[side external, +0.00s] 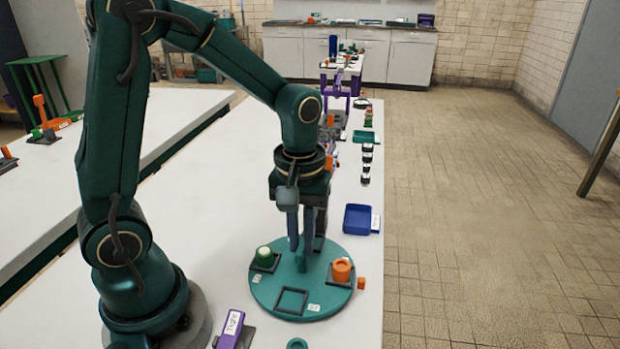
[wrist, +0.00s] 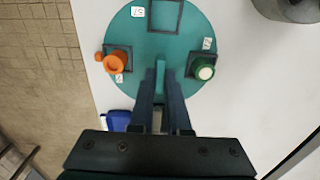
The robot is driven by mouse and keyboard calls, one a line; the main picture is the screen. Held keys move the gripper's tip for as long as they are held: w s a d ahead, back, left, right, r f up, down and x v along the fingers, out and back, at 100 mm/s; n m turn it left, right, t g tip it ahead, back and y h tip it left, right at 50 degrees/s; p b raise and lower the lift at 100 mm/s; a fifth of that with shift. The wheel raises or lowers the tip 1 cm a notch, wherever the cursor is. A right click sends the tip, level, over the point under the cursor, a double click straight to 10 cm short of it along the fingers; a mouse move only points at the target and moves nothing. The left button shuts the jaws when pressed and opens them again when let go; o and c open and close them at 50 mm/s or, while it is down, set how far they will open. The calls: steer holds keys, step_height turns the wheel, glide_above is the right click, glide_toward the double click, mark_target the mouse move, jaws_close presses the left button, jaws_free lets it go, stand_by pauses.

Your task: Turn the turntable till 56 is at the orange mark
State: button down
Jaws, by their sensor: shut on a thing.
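The teal turntable (side external: 268,289) lies flat on the white table; it also shows in the wrist view (wrist: 184,92). My gripper (side external: 304,262) points down over its middle and is shut on an upright teal handle (wrist: 160,72). The orange mark (side external: 361,283) is a small block beside the right rim; in the wrist view (wrist: 98,57) it is at the left. White number labels sit near the rim, one at the front right (side external: 313,307) and one at the left (side external: 256,279). Their numbers are too small to read surely, so I cannot tell which is 56.
On the turntable are an orange ring-shaped piece (side external: 342,269), a green piece with a pale top (side external: 263,256) and an empty square frame (side external: 291,302). A blue tray (side external: 358,219) stands behind to the right. A purple labelled thing (side external: 231,328) lies at the front left.

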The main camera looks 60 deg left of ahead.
stand_by(0.4)
steer(key=c, duration=0.9)
jaws_free()
steer(key=shift+r, duration=2.55)
step_height(320, 180, up, 4)
steer(key=s+d+r+m+t, duration=0.1)
steer(key=s+t, duration=0.1)
steer(key=t, duration=0.1)
steer(key=m+t, duration=0.3)
steer(key=m, duration=0.5)
glide_toward(302, 245)
steer(key=s+d+r, duration=0.2)
steer(key=shift+s, duration=0.3)
